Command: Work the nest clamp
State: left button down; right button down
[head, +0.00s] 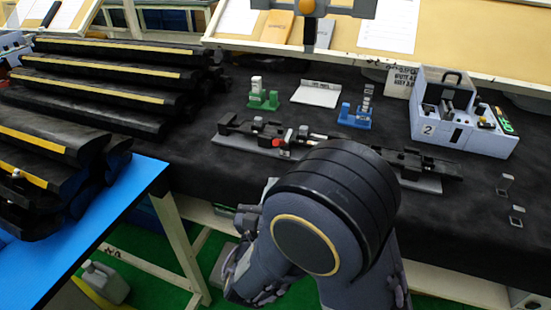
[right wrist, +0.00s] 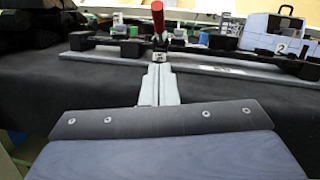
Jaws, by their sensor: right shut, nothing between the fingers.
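The nest is a long grey base plate (head: 240,146) on the black-covered bench, with black holders and a dark bar along it. The clamp's red handle (right wrist: 158,17) stands up at the middle of the nest in the right wrist view. A small red part also shows on the nest in the head view (head: 303,133). My right gripper (right wrist: 160,72) is shut and empty, its fingers pointing at the clamp just below the red handle. Whether they touch it is unclear. In the head view my right arm hides the nest's middle and most of the hand. My left gripper is not in view.
A green stand (head: 263,101), a blue stand (head: 355,118) and a grey box marked 2 (head: 462,136) stand behind the nest. Black trim strips (head: 95,90) are stacked at left. Two small clips (head: 516,215) lie at right. Bare bench lies between.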

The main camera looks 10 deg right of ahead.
jog(key=w+r, duration=0.1)
jog(key=w+d+r, duration=0.1)
jog(key=w, duration=0.1)
jog(key=w+d+r+p, duration=0.1)
jog(key=shift+w, duration=0.3)
jog(key=shift+w+d+r, duration=0.1)
jog(key=shift+w+r, duration=0.25)
jog(key=shift+r, duration=0.05)
notch_tip(320, 180, up, 2)
jog(key=g+p, duration=0.1)
jog(key=p, duration=0.3)
jog(key=shift+w+d, duration=0.15)
jog(key=shift+w+d+r+y+p, duration=0.1)
jog(key=shift+w+r+y+p, duration=0.1)
jog(key=shift+r+y+p, duration=0.15)
jog(key=shift+f, duration=0.15)
